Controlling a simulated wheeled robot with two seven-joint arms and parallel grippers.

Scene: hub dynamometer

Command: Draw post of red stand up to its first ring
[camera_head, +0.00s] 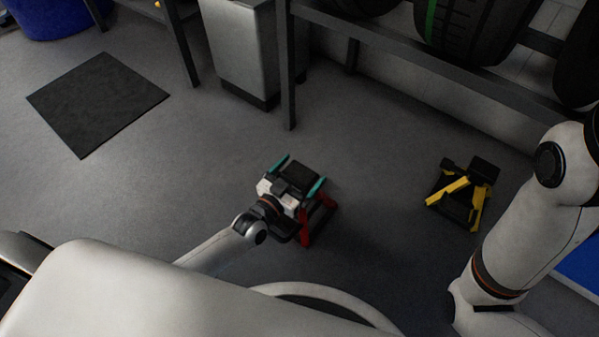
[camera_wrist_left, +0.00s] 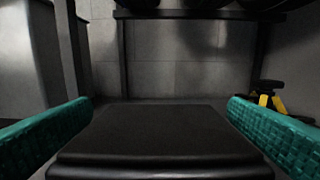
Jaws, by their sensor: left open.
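The red stand (camera_head: 306,238) is on the floor near the middle of the head view, partly hidden under my left gripper. Its black top pad (camera_head: 297,176) lies between the fingers; the pad also fills the lower middle of the left wrist view (camera_wrist_left: 160,140). My left gripper (camera_head: 300,172) is open, with a teal finger on each side of the pad. In the wrist view gaps show between the fingers and the pad's sides. The stand's post and rings are hidden. My right arm shows at the right, its gripper out of view.
A yellow stand (camera_head: 462,192) stands on the floor to the right. A rack with tires (camera_head: 465,35) runs along the back, its leg (camera_head: 288,75) behind the red stand. A grey cabinet (camera_head: 238,45) and a dark floor mat (camera_head: 97,100) are at left. Open floor surrounds the red stand.

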